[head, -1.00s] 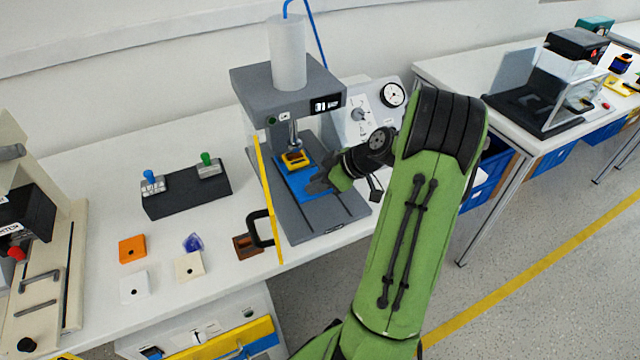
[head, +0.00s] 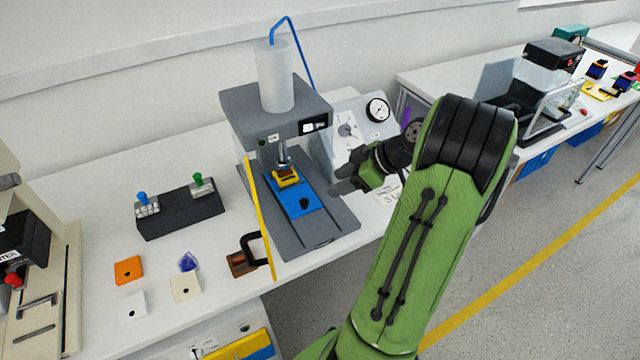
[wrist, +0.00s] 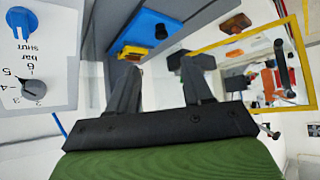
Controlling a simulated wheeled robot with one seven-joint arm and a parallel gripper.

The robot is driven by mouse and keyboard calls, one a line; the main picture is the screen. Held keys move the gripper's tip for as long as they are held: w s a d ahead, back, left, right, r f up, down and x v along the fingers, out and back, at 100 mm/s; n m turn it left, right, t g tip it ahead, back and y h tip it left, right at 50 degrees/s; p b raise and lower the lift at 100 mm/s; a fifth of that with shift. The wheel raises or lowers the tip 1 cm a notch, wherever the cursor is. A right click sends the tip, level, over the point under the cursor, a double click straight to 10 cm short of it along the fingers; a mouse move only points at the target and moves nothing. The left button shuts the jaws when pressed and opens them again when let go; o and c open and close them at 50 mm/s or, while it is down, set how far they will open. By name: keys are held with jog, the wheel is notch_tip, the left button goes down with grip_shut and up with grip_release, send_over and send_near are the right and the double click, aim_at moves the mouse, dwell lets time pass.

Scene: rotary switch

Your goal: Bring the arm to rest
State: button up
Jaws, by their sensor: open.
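My gripper (head: 342,180) is open and empty, in the air at the right edge of the press's base in the head view. In the wrist view its two dark fingers (wrist: 160,88) are spread apart with nothing between them. The rotary switch (head: 346,130) is a knob on the light sloped panel (head: 335,152) behind my gripper. In the wrist view the knob (wrist: 285,88) shows with numbers around it, next to a blue handle (wrist: 22,22) marked "shut". My gripper is apart from the panel.
The grey press (head: 275,108) stands left of my gripper, with a blue slide (head: 303,203) and a yellow-framed guard (head: 259,215). A dial gauge (head: 377,110) tops the panel. A dark block with two levers (head: 180,212) and small coloured plates (head: 128,270) lie further left.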

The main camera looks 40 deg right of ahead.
jog(key=v, duration=0.4)
jog(key=shift+p, duration=0.4)
jog(key=w+a+r+m+g+h+p, duration=0.15)
jog(key=a+r, duration=0.35)
jog(key=a, duration=0.5)
jog(key=w+a+r+m+g+h+p, duration=0.1)
jog(key=w+a+r+g+p, duration=0.3)
jog(key=a, duration=0.6)
jog(key=s+a+r+m+t+h+p, duration=0.1)
jog(key=s+a+r, duration=0.1)
jog(key=s+a, duration=0.2)
jog(key=s+a+r+m+t+p, duration=0.1)
jog(key=s+a+r+m+t, duration=0.1)
jog(key=s, duration=0.8)
jog(key=a+r, duration=0.1)
jog(key=a, duration=0.1)
jog(key=shift+s+a+r+h, duration=0.2)
jog(key=shift+s+a+h, duration=0.05)
jog(key=shift+h, duration=0.1)
